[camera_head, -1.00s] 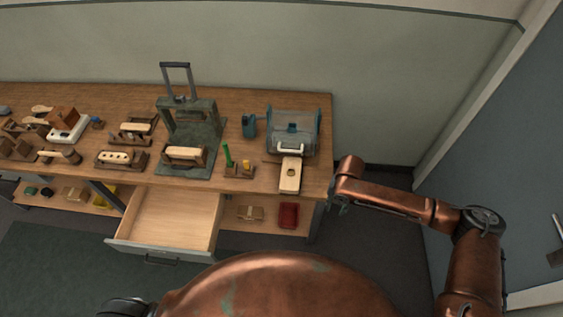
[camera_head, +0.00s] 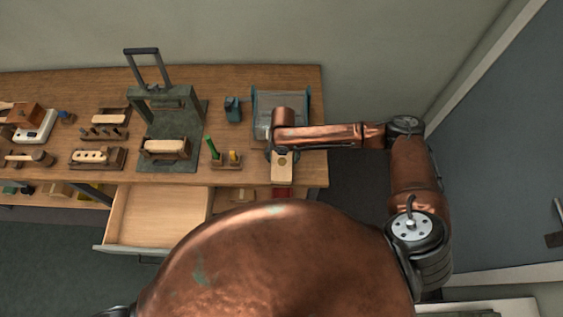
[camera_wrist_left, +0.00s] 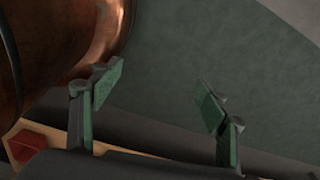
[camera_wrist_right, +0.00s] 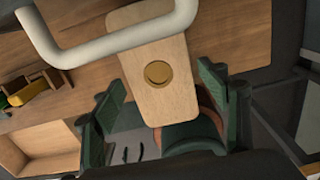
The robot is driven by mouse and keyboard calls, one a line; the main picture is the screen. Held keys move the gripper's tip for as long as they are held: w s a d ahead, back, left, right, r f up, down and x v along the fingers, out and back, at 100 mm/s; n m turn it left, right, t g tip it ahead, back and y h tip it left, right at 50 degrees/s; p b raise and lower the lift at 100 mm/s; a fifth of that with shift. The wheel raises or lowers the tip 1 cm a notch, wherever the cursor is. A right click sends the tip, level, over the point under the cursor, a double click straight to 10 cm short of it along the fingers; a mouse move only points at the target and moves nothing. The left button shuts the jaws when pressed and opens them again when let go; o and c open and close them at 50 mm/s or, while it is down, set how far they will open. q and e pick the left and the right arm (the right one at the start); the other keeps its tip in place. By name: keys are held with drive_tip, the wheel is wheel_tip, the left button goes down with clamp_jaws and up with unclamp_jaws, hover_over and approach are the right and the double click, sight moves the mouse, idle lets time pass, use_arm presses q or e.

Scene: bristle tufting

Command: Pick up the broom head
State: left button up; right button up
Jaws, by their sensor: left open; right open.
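A pale wooden block with a round brass-coloured spot, which looks like the broom head (camera_head: 282,170), lies at the table's front right, partly under my right arm in the head view. In the right wrist view, the broom head (camera_wrist_right: 157,72) lies between the spread fingers of my right gripper (camera_wrist_right: 163,100). The gripper is open, and I cannot tell whether the fingers touch the block. My left gripper (camera_wrist_left: 158,92) is open and empty, low beside my body.
A white handle (camera_wrist_right: 110,40) crosses over the block's far end. A clear bin (camera_head: 282,98) stands behind it. A drawer (camera_head: 157,215) is open below.

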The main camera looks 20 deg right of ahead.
sight(282, 161)
drive_tip(key=o, duration=0.3)
drive_tip(key=f, duration=0.3)
drive_tip(key=shift+w+a, duration=0.1)
drive_tip(key=shift+a, duration=0.1)
drive_tip(key=shift+o, duration=0.2)
drive_tip(key=shift+d+f, duration=0.1)
drive_tip(key=shift+f, duration=0.4)
drive_tip(key=shift+c, duration=0.6)
drive_tip(key=c, duration=1.5)
